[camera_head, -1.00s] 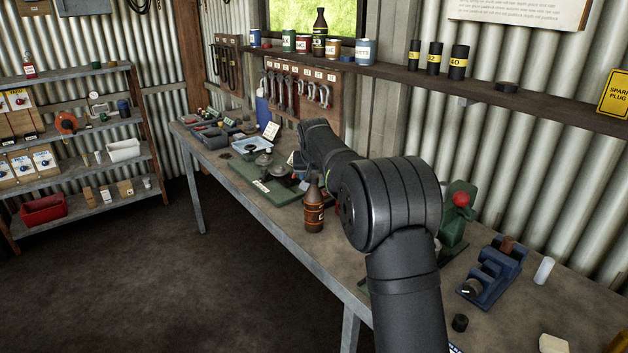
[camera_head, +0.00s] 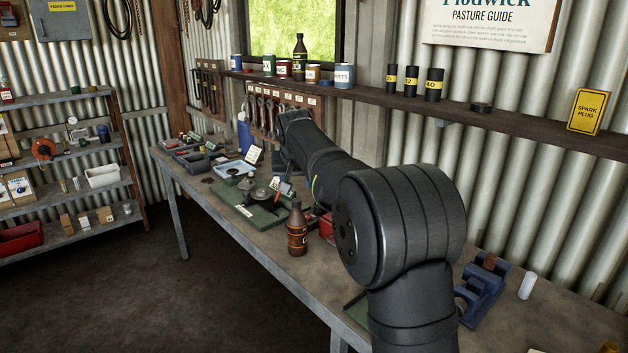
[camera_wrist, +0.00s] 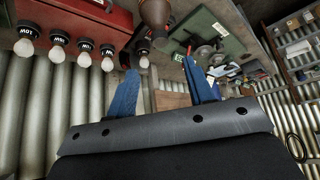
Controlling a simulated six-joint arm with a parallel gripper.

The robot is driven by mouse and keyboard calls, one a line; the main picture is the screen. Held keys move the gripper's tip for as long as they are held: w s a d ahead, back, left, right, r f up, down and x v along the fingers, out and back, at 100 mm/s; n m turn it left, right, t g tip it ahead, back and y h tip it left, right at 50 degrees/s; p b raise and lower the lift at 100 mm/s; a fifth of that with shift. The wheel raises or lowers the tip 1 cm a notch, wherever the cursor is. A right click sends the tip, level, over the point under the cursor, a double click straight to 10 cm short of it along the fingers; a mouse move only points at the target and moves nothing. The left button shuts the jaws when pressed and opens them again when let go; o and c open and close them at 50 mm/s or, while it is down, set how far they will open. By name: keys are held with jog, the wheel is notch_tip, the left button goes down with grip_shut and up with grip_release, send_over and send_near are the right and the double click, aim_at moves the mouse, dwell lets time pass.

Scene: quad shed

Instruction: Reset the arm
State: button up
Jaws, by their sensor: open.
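My arm reaches over the workbench (camera_head: 245,225) in the head view, its forearm end in front of the wall tool board. My gripper (camera_wrist: 162,86) shows in the wrist view with two blue fingers spread apart. I see nothing held between them. In the head view the fingers cannot be made out clearly.
A brown bottle (camera_head: 297,232) stands on the bench beside a green mat (camera_head: 250,209). A red box (camera_wrist: 85,15) and several white bulbs (camera_wrist: 57,55) show in the wrist view. A blue fixture (camera_head: 483,290) stands right of my arm. A shelf (camera_head: 455,108) runs along the wall.

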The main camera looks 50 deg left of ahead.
aim_at(297, 201)
jog(key=x, duration=1.2)
jog(key=shift+f, duration=0.15)
notch_tip(297, 201, up, 2)
jog(key=shift+r, duration=0.7)
